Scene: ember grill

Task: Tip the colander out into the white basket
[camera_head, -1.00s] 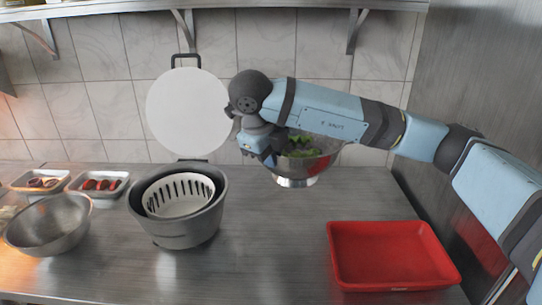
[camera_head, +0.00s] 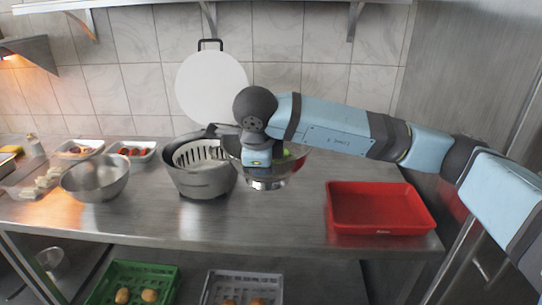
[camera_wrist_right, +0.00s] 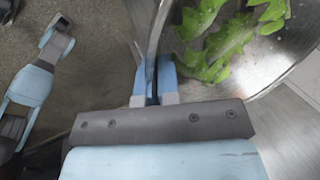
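The metal colander (camera_head: 268,183) holds green leaves, which show clearly in the right wrist view (camera_wrist_right: 225,45). My right gripper (camera_wrist_right: 154,80) is shut on the colander's rim. In the head view my right wrist hides part of the colander, which hangs roughly upright just right of the white basket. The white slotted basket (camera_head: 200,153) sits inside a grey spinner bowl (camera_head: 205,184) on the steel counter. Its round white lid (camera_head: 212,88) stands open behind it. The basket's inside is partly hidden.
A steel bowl (camera_head: 96,180) stands left of the spinner, with small trays (camera_head: 132,152) behind it. A red tray (camera_head: 380,228) lies at the right of the counter (camera_head: 270,225). Crates (camera_head: 135,268) sit on the shelf below. The counter front between spinner and red tray is clear.

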